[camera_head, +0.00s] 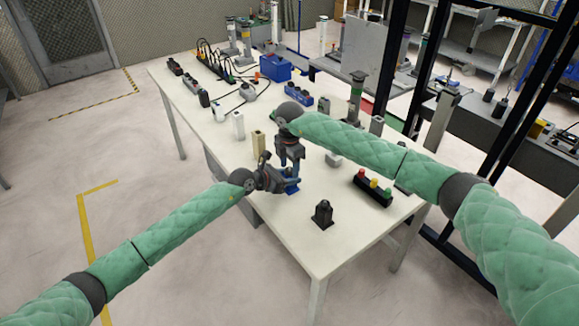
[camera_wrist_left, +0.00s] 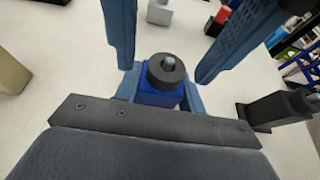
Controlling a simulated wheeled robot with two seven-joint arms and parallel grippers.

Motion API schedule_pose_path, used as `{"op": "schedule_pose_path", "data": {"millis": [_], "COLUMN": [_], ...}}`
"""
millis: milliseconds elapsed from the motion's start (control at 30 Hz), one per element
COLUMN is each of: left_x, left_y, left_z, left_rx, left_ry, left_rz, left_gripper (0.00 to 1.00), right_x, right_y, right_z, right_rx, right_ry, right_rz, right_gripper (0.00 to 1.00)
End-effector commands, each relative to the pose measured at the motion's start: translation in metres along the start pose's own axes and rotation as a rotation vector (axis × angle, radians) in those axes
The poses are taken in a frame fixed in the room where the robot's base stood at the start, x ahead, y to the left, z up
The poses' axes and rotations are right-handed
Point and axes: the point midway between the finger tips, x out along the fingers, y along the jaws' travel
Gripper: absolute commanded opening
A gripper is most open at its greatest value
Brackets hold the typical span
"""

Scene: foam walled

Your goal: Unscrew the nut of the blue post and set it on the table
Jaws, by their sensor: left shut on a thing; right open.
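The blue post (camera_wrist_left: 160,96) stands upright on the white table, with a dark round nut (camera_wrist_left: 166,69) on its top. The grey bolt end shows through the nut's middle. In the head view the blue post (camera_head: 292,189) is mostly covered by my grippers, and I cannot make out the nut there. My left gripper (camera_wrist_left: 160,88) is shut on the blue post from the side, below the nut. My right gripper (camera_head: 291,165) comes down from above. Its two blue fingers show apart in the left wrist view, on either side above the nut, not touching it.
A black post (camera_head: 322,214) stands to the right front. A cream post (camera_head: 258,145) and a white post (camera_head: 238,125) stand behind left. A button box (camera_head: 373,188) lies near the right edge. The table's (camera_head: 290,240) front left part is clear.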

Motion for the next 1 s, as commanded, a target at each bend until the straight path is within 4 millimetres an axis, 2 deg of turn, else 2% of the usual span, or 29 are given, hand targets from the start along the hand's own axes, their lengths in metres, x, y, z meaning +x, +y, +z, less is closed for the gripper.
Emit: {"op": "schedule_pose_path", "data": {"millis": [333, 600, 633, 733, 1000], "left_x": [0.000, 0.000, 0.000, 0.000, 0.000], "left_y": [0.000, 0.000, 0.000, 0.000, 0.000], "left_z": [-0.001, 0.000, 0.000, 0.000, 0.000], "left_rx": [-0.001, 0.000, 0.000, 0.000, 0.000], "left_ry": [0.001, 0.001, 0.001, 0.000, 0.000], "left_rz": [-0.001, 0.000, 0.000, 0.000, 0.000], "left_gripper": [0.00, 0.00, 0.43, 0.63, 0.65], "right_x": [-0.038, -0.042, -0.042, -0.042, -0.042], "right_y": [0.000, 0.000, 0.000, 0.000, 0.000], "right_z": [0.000, 0.000, 0.000, 0.000, 0.000], "right_rx": [0.000, 0.000, 0.000, 0.000, 0.000], "right_ry": [-0.001, 0.000, 0.000, 0.000, 0.000], "right_rz": [0.001, 0.000, 0.000, 0.000, 0.000], "right_gripper": [0.51, 0.51, 0.51, 0.51, 0.51]}}
